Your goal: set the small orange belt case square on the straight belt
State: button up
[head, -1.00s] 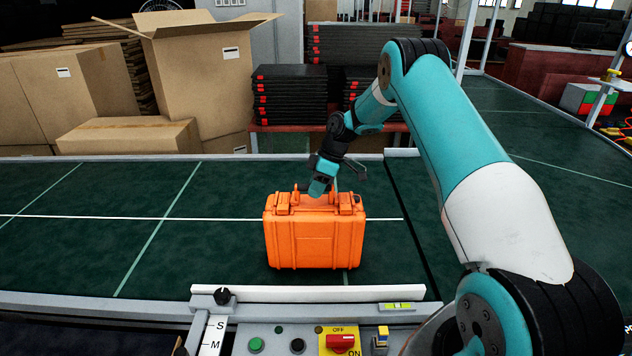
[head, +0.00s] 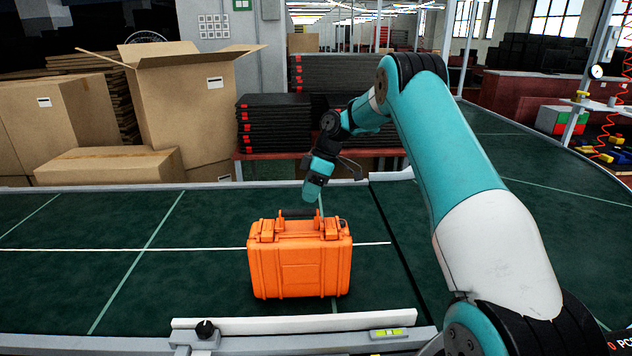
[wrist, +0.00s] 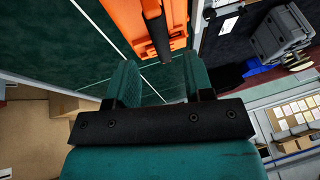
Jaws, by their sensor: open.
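The orange case (head: 300,268) stands upright on the green belt (head: 205,235), its broad front facing me and its dark handle (head: 297,213) raised on top. It looks roughly square to the white line, with slight turn hard to tell. My gripper (head: 311,197) is above and just behind the handle, apart from it. In the wrist view my gripper (wrist: 160,82) is open with nothing between its fingers. The case (wrist: 130,22) and its dark handle (wrist: 158,32) show beyond the fingertips.
A pale rail (head: 295,322) runs along the belt's near edge, close in front of the case. A dark seam (head: 398,235) crosses the belt to the right. Cardboard boxes (head: 195,100) and stacked black trays (head: 275,125) stand behind the belt. The belt left of the case is clear.

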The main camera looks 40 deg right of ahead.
jog(key=v, duration=0.5)
jog(key=s+a+r+m, duration=0.1)
jog(key=s+a+r, duration=0.3)
jog(key=a, duration=0.4)
jog(key=s+a+r, duration=0.3)
jog(key=s+a, duration=0.1)
jog(key=a, duration=0.4)
jog(key=s+a+r+m, duration=0.1)
jog(key=s+a+r, duration=0.35)
jog(key=a, duration=0.45)
jog(key=s+a+f+m, duration=0.1)
jog(key=s+a+f, duration=0.1)
jog(key=s, duration=0.9)
jog(key=s+a+f+b, duration=0.1)
jog(key=s+a, duration=0.3)
jog(key=s, duration=0.7)
jog(key=shift+s+a+f+m+g+h, duration=0.2)
jog(key=shift+s+f+m+g+h, duration=0.2)
jog(key=shift+f, duration=0.1)
jog(key=shift+c, duration=0.4)
